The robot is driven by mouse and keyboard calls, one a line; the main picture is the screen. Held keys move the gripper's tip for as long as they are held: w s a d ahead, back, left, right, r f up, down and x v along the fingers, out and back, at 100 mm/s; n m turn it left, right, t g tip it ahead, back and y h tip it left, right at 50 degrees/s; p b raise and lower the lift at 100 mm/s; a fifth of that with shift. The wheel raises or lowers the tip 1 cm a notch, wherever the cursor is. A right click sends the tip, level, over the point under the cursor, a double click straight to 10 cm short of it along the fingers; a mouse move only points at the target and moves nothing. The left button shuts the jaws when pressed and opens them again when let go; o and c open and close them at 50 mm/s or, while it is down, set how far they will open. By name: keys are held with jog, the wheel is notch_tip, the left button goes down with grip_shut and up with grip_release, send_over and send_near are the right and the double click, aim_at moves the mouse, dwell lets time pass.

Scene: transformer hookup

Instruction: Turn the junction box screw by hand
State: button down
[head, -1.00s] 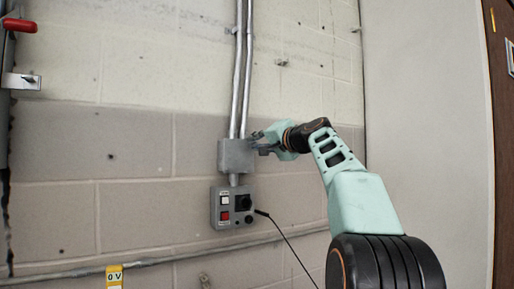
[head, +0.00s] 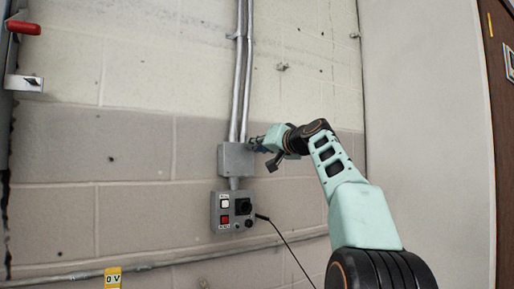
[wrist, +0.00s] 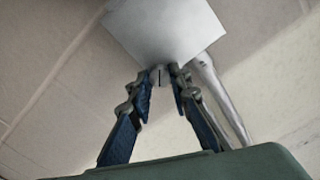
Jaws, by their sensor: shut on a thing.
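The junction box (head: 238,159) is a grey box on the block wall, below two metal conduits, in the head view. It also shows in the wrist view as a pale tilted plate (wrist: 168,30). The junction box screw (wrist: 159,76) is a small round slotted head at the box's near edge in the wrist view. My gripper (wrist: 160,78) has its two fingertips on either side of the screw, shut on it. In the head view my gripper (head: 257,143) reaches the box's right side from the right, and the screw is too small to make out there.
A control box (head: 232,211) with white and red buttons and a black knob hangs just below the junction box. A black cable (head: 286,242) runs down to its right. Two conduits (head: 242,75) rise above. A horizontal pipe (head: 170,260) crosses low on the wall.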

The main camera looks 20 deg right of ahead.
jog(key=shift+r, duration=0.1)
jog(key=c, duration=1.8)
grip_release()
jog(key=shift+o, duration=0.2)
jog(key=s+d, duration=0.2)
jog(key=s, duration=0.9)
jog(key=shift+s+d, duration=0.15)
jog(key=shift+s, duration=0.25)
